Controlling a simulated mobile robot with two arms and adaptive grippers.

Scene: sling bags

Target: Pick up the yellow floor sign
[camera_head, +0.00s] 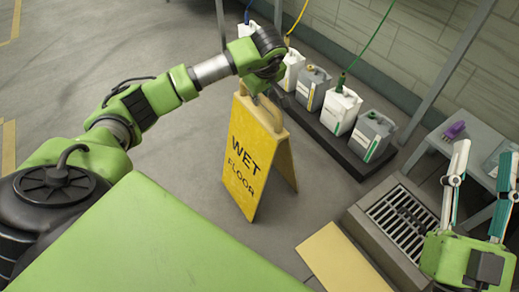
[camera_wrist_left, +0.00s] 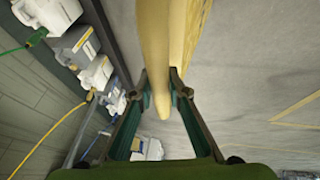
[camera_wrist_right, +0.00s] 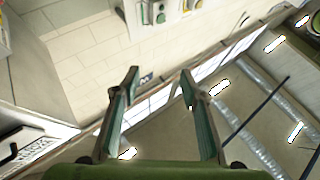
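The yellow floor sign (camera_head: 252,155), lettered "WET FLOOR", stands upright and spread like an A-frame in the middle of the head view. My left gripper (camera_head: 256,93) is at its top edge, seen from behind its own wrist. In the left wrist view the sign (camera_wrist_left: 190,30) runs in from the top, and its top bar lies between the fingers of my left gripper (camera_wrist_left: 160,88), which are drawn in close on both sides and look shut on it. My right gripper (camera_head: 480,160) is raised at the right, fingers apart and empty; it also shows in the right wrist view (camera_wrist_right: 160,85).
Several jugs (camera_head: 342,110) with coloured hoses stand on a dark tray (camera_head: 325,140) behind the sign. A floor drain (camera_head: 400,222), a yellow panel (camera_head: 342,262) and a grey table (camera_head: 462,150) with a purple item (camera_head: 453,130) are at the right. Floor left of the sign is clear.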

